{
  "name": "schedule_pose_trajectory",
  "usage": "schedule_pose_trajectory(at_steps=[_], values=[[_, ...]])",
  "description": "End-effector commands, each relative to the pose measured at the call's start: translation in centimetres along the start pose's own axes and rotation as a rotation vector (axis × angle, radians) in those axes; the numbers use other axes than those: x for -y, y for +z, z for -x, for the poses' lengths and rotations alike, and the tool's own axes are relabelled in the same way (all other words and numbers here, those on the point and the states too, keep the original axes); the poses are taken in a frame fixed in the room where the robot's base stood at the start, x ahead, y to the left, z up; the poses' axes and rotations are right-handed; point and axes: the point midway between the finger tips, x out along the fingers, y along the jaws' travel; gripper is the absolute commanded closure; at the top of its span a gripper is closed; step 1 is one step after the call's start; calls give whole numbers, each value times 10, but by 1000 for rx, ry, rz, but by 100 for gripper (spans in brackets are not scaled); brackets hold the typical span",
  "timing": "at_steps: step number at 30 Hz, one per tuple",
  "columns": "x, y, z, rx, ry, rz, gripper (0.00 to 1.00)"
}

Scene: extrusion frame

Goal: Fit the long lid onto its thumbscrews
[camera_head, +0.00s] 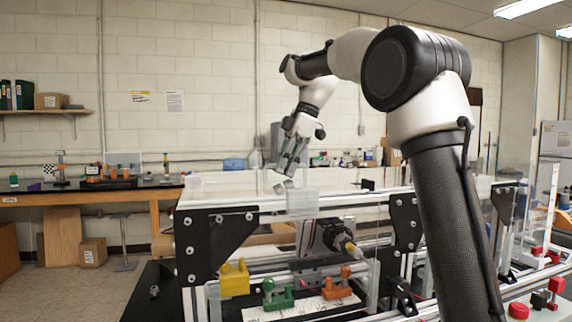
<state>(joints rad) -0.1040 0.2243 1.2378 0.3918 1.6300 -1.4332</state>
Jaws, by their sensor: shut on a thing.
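My gripper (288,178) points down above the top of the extrusion frame, near its middle. Its fingers are closed at the clear long lid (225,184), a thin see-through panel that appears to lie roughly level over the frame top. The lid's far edges are faint against the wall, so I cannot tell whether it touches the frame. The thumbscrews are too small or hidden to make out.
The extrusion frame (330,203) has black corner plates (215,243) and clear walls. Inside stand a yellow block (234,279), a green piece (277,294) and an orange piece (338,284). Red knobs (518,311) sit at the right. A black-topped bench (130,187) stands behind left.

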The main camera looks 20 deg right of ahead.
Motion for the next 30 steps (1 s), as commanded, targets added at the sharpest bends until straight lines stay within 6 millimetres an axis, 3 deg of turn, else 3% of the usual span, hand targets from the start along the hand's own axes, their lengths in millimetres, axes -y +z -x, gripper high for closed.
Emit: schedule_pose_trajectory(at_steps=[8,9,12,23,30], values=[[0,2,-4,0,1,1,100],[0,2,-4,0,2,1,82],[0,2,-4,0,1,1,65],[0,2,-2,0,-1,0,65],[-1,2,39,0,5,1,65]])
